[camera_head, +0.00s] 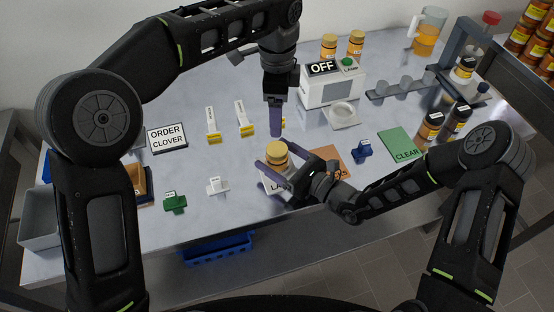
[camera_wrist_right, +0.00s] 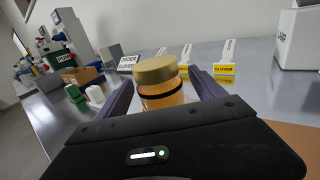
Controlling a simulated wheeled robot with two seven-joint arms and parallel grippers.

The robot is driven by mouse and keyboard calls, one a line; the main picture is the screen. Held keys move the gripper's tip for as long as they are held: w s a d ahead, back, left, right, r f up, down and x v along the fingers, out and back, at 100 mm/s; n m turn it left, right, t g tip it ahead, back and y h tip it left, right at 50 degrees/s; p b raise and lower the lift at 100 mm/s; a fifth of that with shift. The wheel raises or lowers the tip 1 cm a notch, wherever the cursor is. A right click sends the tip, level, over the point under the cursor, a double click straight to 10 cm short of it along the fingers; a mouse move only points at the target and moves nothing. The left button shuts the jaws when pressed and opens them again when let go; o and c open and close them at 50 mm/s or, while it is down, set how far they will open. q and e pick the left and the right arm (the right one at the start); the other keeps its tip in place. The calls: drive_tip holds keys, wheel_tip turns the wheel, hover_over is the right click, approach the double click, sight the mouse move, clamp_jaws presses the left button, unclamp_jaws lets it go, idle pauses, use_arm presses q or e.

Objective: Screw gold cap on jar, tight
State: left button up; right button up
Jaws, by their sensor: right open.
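An amber jar (camera_wrist_right: 163,92) with a gold cap (camera_wrist_right: 155,69) on its top stands upright between the fingers of my right gripper (camera_wrist_right: 164,92). A dark band shows just under the cap; I cannot tell how tightly it sits. That gripper is open, one finger on each side of the jar.
An "OFF" box (camera_head: 330,93) with a green button stands behind. An orange mat (camera_head: 333,160) and a green "CLEAR" mat (camera_head: 399,146) lie to the right, near dark-capped jars (camera_head: 430,128). An "ORDER CLOVER" sign (camera_head: 167,138) and yellow-ended tags (camera_head: 244,120) stand left.

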sight(286, 162)
drive_tip(key=b+v, duration=0.1)
drive_tip(key=v, duration=0.6)
drive_tip(key=shift+f+b, duration=0.1)
drive_tip(key=shift+b, duration=0.25)
drive_tip(key=shift+s+d, duration=0.25)
drive_tip(key=shift+d, duration=0.1)
